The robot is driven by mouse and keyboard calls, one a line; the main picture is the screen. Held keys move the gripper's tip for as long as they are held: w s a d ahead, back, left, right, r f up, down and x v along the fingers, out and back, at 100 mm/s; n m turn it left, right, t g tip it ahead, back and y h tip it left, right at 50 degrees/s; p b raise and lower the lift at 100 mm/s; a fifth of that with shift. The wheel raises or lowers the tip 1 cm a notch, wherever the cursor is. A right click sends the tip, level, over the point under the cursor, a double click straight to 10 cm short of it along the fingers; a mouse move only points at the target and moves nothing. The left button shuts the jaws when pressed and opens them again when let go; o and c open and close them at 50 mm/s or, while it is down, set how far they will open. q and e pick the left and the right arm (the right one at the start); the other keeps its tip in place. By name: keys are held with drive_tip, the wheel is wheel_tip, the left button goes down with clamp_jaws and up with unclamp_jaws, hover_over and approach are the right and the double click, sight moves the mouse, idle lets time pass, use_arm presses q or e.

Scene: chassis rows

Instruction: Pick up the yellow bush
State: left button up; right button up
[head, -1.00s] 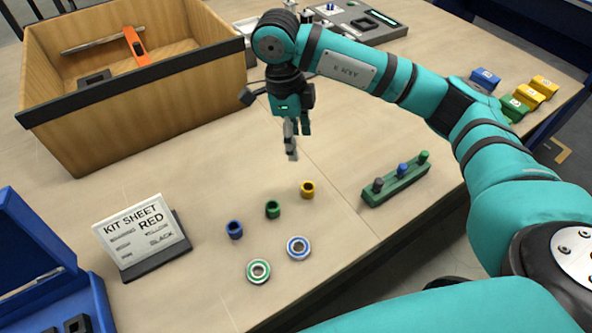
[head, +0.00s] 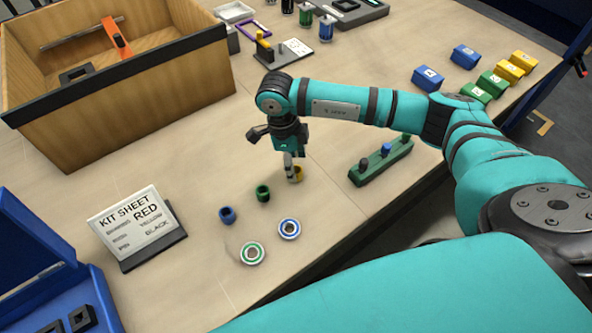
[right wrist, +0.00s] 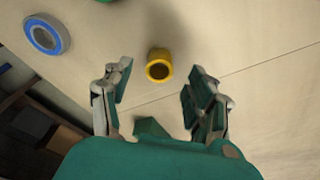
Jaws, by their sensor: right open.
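The yellow bush (head: 298,175) is a small hollow cylinder standing on the wooden table. My right gripper (head: 291,180) points down over it in the head view and partly hides it. In the right wrist view the yellow bush (right wrist: 159,66) stands upright, a little beyond the gap between the two fingertips. The right gripper (right wrist: 157,85) is open and empty in that view. I cannot tell from these views whether a finger touches the bush. My left gripper is not in view.
A green bush (head: 263,193) and a blue bush (head: 227,215) stand to the left. A blue-ringed bearing (head: 289,229) and a green-ringed bearing (head: 252,253) lie in front. A green peg holder (head: 372,168) is to the right. The kit sheet (head: 130,222) stands at left.

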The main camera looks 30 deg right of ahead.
sight(296, 169)
drive_tip(key=shift+s+d+f, duration=0.1)
drive_tip(key=shift+s+f, duration=0.05)
drive_tip(key=shift+f, duration=0.5)
drive_tip(key=shift+s+d+f, duration=0.1)
drive_tip(key=shift+f, duration=0.95)
drive_tip(key=c, duration=0.9)
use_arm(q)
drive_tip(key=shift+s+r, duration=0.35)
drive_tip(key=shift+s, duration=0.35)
use_arm(e)
drive_tip(key=shift+r, duration=0.15)
drive_tip(key=shift+r, duration=0.55)
wheel_tip(296, 169, up, 2)
drive_tip(key=shift+r+b, duration=0.15)
drive_tip(key=shift+b, duration=0.2)
use_arm(q)
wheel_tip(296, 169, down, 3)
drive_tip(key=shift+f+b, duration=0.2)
drive_tip(key=shift+b, duration=0.95)
use_arm(e)
drive_tip(key=s+a, duration=0.2)
drive_tip(key=s, duration=0.2)
drive_tip(key=s+a+r, duration=0.1)
drive_tip(key=s+a, duration=0.2)
drive_tip(key=s, duration=0.2)
drive_tip(key=s+a, duration=0.2)
drive_tip(key=s, duration=0.3)
drive_tip(key=shift+a+r, duration=0.2)
drive_tip(key=shift+a, duration=0.15)
